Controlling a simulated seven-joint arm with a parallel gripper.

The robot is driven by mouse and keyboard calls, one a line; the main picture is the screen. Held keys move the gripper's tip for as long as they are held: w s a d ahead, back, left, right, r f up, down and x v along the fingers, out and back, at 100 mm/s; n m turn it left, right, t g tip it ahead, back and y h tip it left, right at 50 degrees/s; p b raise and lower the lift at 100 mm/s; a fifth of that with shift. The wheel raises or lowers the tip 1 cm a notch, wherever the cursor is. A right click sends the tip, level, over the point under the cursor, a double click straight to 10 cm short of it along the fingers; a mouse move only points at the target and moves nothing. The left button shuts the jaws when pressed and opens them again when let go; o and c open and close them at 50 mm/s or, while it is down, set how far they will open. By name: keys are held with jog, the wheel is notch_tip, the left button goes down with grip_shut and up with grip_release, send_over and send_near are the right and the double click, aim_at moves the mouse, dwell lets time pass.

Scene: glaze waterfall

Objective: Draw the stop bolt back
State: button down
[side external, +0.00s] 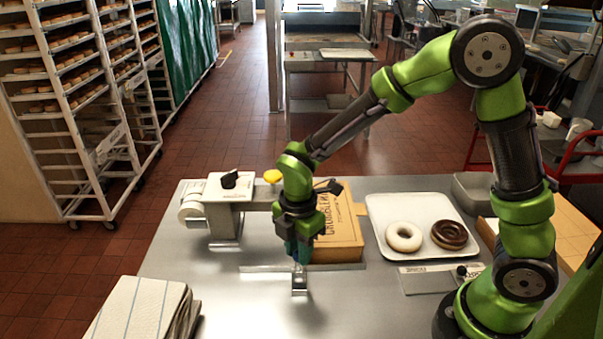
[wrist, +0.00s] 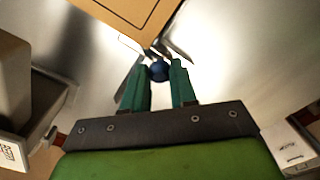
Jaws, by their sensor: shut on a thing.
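My gripper (side external: 298,258) points down over the steel table, in front of the cardboard box. In the wrist view its two teal fingers (wrist: 160,75) are closed around a round blue knob (wrist: 159,70), which looks like the handle of the stop bolt. A small metal bracket (side external: 299,287) stands directly below my fingers in the side view, beside a thin flat metal strip (side external: 258,268). The bolt's shaft and how far it is drawn cannot be made out, as my fingers cover that spot.
A grey machine (side external: 229,212) with a black knob stands left of my gripper. The cardboard box (side external: 341,228) is close behind it. A white tray (side external: 386,248) with a white and a chocolate doughnut lies to the right. Folded cloths (side external: 136,308) lie front left.

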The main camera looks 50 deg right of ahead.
jog(key=shift+s+a, duration=1.65)
jog(key=c, duration=0.9)
grip_release()
jog(key=shift+w+d+r, duration=0.1)
jog(key=shift+r, duration=0.15)
notch_tip(320, 180, up, 16)
jog(key=shift+r, duration=0.25)
